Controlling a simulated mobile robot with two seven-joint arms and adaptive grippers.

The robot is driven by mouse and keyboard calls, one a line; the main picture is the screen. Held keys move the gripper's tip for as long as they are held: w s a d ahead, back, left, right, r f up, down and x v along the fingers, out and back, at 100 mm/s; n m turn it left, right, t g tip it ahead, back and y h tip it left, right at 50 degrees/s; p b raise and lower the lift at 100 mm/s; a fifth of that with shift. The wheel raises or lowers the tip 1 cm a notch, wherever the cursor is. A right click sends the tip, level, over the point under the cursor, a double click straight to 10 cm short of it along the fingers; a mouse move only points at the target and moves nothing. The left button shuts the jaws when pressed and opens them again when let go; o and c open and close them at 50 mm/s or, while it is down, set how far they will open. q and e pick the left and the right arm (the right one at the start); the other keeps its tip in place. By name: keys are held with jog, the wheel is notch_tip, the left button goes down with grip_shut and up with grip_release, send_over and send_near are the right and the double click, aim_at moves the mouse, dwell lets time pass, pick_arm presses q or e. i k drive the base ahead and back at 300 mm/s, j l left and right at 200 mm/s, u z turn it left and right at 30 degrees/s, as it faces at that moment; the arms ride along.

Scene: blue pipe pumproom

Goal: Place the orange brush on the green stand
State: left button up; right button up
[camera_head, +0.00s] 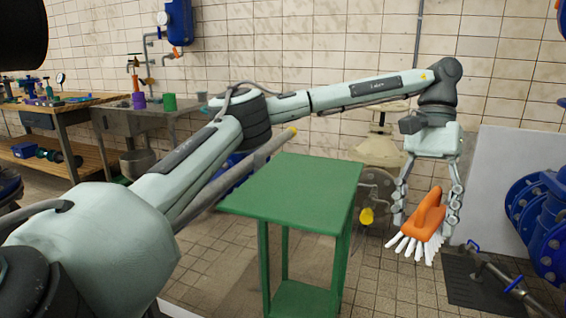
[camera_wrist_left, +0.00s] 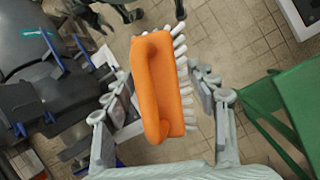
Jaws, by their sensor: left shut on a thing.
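My left gripper (camera_head: 425,218) is shut on the orange brush (camera_head: 429,214), which has an orange body with a loop handle and white bristles. In the head view the brush hangs in the air to the right of the green stand (camera_head: 290,188), apart from it, with its bristles pointing down. The left wrist view shows the brush (camera_wrist_left: 172,85) between the two fingers of my left gripper (camera_wrist_left: 165,100). The green stand (camera_wrist_left: 301,95) shows at the right edge there. Its top is flat and bare. My right gripper is not in view.
Blue flanged pipes (camera_head: 545,215) stand at the far right, with a dark floor plate (camera_head: 485,285) near them. A wooden workbench (camera_head: 60,105) and a sink (camera_head: 145,120) with purple and green cups are at the back left. Tiled floor surrounds the stand.

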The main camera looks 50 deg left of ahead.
aim_at(327, 175)
jog(key=i+j+u, duration=0.1)
jog(key=i+u, duration=0.85)
jog(key=u, duration=0.15)
jog(key=i+l+u, duration=0.45)
jog(key=u, duration=0.3)
jog(key=i+l+u, duration=0.15)
jog(key=l+u, duration=0.2)
jog(key=i+l+u, duration=0.1)
jog(key=l+u, duration=0.65)
jog(key=l, duration=0.15)
jog(key=l+u, duration=0.4)
jog(key=i+l, duration=0.05)
